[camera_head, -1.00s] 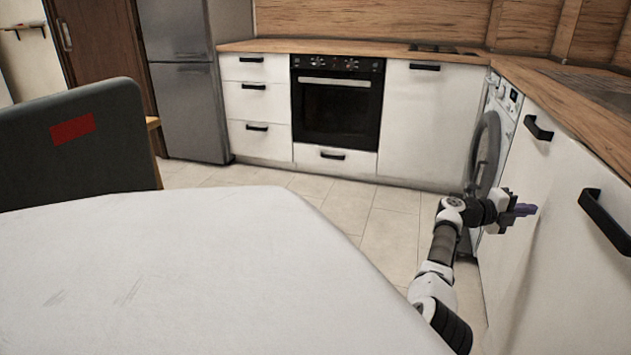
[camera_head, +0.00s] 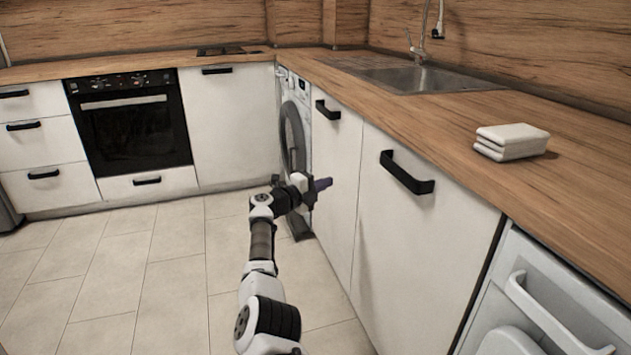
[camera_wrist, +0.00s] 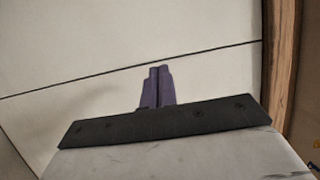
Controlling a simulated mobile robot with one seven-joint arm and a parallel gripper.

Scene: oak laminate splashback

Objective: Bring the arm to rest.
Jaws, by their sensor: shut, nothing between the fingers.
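My arm reaches forward over the tiled floor in the head view. My gripper (camera_head: 323,184) points right, in front of a white cabinet door (camera_head: 333,190). Its purple fingers are together and empty. In the wrist view the closed fingers (camera_wrist: 157,86) stand up from the dark gripper body, facing white cabinet fronts with a dark seam between them. I cannot tell whether the fingertips touch the door.
A washing machine (camera_head: 294,125) stands just beyond my gripper. Black handles (camera_head: 405,174) stick out from the cabinets on the right. The floor (camera_head: 165,265) at left is clear.

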